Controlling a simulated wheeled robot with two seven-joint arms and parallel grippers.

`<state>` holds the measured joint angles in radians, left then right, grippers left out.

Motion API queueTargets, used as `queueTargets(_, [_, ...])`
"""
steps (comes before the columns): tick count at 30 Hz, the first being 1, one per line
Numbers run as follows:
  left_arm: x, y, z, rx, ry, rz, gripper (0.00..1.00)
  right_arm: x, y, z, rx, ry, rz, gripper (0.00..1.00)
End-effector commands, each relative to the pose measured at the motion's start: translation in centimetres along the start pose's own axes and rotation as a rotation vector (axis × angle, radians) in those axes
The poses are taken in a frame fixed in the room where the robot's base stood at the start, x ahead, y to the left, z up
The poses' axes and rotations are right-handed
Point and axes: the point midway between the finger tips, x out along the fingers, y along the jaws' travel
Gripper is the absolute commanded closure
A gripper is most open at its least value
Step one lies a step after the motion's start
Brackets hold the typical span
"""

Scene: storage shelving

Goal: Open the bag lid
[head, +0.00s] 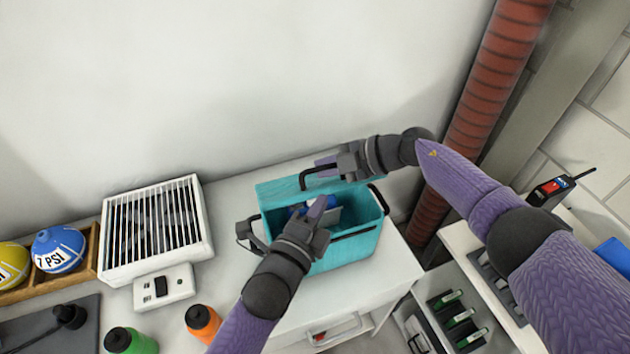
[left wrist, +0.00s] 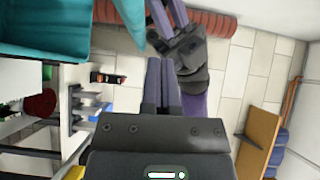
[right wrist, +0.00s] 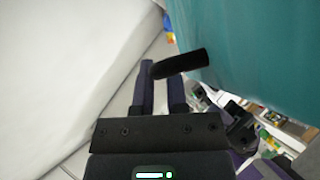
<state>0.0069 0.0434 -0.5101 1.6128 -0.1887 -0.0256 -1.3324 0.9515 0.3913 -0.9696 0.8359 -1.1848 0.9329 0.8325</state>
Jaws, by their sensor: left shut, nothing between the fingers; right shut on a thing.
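The teal bag (head: 350,255) stands on the white table, with its lid (head: 278,190) raised at the back. Blue and white contents show inside. A black handle (head: 303,180) is on the lid; it also shows in the right wrist view (right wrist: 185,63). My right gripper (head: 325,164) is shut on this handle behind the opening. My left gripper (head: 318,209) is shut and empty over the bag's opening, hiding part of the inside. In the left wrist view my left fingers (left wrist: 160,70) are together, with teal bag surfaces (left wrist: 50,30) at upper left.
A white vented heater (head: 152,230) stands left of the bag. Orange (head: 202,322) and green (head: 130,341) bottles stand at the front left. A wall is close behind, and a red pipe (head: 490,90) rises at the right. Bare white tabletop (head: 235,205) lies between heater and bag.

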Motion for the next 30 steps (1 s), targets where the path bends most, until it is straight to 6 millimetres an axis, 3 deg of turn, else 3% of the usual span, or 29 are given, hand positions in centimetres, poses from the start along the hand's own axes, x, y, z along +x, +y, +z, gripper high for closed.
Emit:
queueTargets(3, [2.4, -0.1, 0.2, 0.001, 0.000, -0.001, 1.00, 0.0, 0.0, 0.0, 0.000, 0.000, 0.000, 1.00])
queueTargets(9, [4.3, 0.0, 2.3, 0.002, 0.001, 0.000, 1.00, 0.0, 0.0, 0.0, 0.000, -0.001, -0.001, 1.00])
queueTargets(22, [4.8, 0.0, 2.9, -0.001, 0.000, 0.002, 1.00, 0.0, 0.0, 0.0, 0.000, -0.001, -0.001, 1.00])
queueTargets(30, [5.9, -0.8, 4.3, -0.042, -0.006, 0.043, 1.00, 0.1, -0.3, -0.1, 0.001, 0.006, -0.009, 1.00])
